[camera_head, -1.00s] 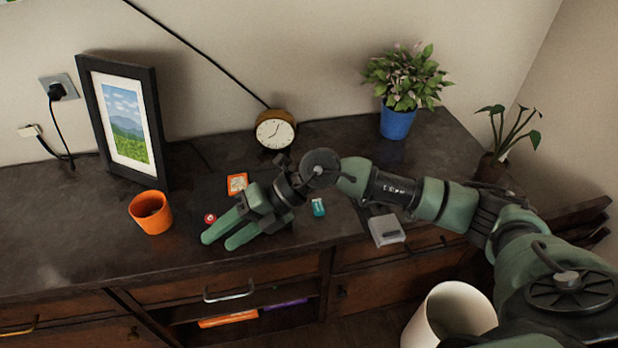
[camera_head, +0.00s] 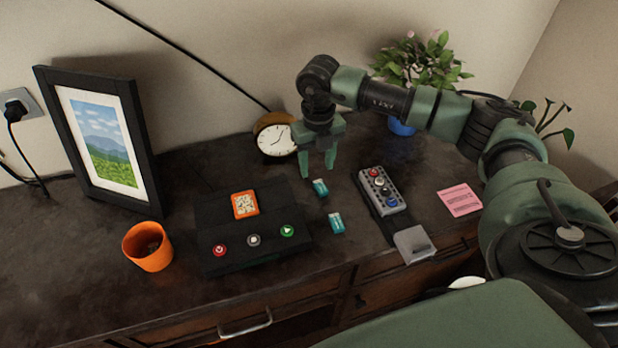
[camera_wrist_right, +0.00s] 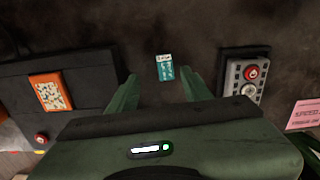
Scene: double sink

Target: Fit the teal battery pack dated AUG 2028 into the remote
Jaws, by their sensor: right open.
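Two teal battery packs lie on the dark desk in the head view: a farther one (camera_head: 320,187) and a nearer one (camera_head: 336,223). Their dates are too small to read. My right gripper (camera_head: 318,173) points down, open and empty, just above and behind the farther pack. In the right wrist view one teal pack (camera_wrist_right: 165,67) with a white label strip shows between the spread fingertips (camera_wrist_right: 160,77); only one is visible there. The grey remote (camera_head: 380,190) with several buttons lies to the right; it also shows in the wrist view (camera_wrist_right: 245,77). My left gripper is out of view.
A grey block (camera_head: 414,243) is at the remote's near end. A black panel (camera_head: 215,262) with an orange tile (camera_head: 245,205) and buttons is left. An orange cup (camera_head: 148,247), clock (camera_head: 274,140), picture frame (camera_head: 95,140) and pink note (camera_head: 459,200) stand or lie around.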

